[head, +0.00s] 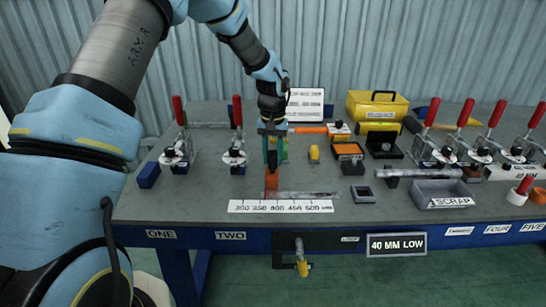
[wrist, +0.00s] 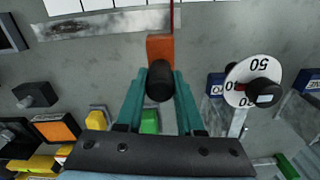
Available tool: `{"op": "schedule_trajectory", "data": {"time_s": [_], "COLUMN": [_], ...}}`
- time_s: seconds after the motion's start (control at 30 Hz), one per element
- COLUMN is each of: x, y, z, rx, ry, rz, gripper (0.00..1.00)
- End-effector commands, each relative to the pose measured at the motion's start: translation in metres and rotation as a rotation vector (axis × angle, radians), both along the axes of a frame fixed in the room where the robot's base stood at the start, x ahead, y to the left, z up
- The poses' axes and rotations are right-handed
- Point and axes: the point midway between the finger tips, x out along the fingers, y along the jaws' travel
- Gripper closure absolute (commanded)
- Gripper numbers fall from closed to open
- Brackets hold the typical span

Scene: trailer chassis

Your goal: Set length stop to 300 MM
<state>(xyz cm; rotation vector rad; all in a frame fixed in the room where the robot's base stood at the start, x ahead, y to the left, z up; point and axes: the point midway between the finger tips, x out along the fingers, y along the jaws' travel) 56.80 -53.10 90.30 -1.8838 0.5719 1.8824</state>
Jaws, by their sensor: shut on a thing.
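The length stop is an orange block (head: 271,185) on the bench, just behind a white scale strip (head: 281,206). The block lies level with the strip between its second and third labels, close to the third, which looks like 400; the small numbers are hard to read. In the wrist view the orange block (wrist: 160,47) carries a black knob (wrist: 160,82) and a thin red line runs from its edge toward the scale. My gripper (head: 272,165) points down at the block. In the wrist view its teal fingers (wrist: 160,88) are shut on the knob.
A grey bar (head: 308,195) lies right of the block. Toggle clamps with red handles (head: 237,112) stand to the left, more at right (head: 465,113). A yellow toolbox (head: 377,105), a scrap tray (head: 440,195) and a white dial (wrist: 252,82) are nearby.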

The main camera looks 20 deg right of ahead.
Motion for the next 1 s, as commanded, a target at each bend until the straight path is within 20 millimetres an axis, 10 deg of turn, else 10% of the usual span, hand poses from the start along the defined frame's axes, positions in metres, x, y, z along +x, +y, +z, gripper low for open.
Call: {"op": "schedule_trajectory", "data": {"time_s": [0.47,0.5,0.77,1.0], "x": [0.016,0.015,0.015,0.015], "y": [0.03,0.03,0.03,0.03], "z": [0.001,0.001,0.0,0.0], "rx": [0.0,0.0,0.0,0.001], "ry": [-0.002,-0.002,-0.001,-0.001], "rz": [0.001,0.001,0.001,0.001], "gripper": [1.0,0.62,0.33,0.33]}}
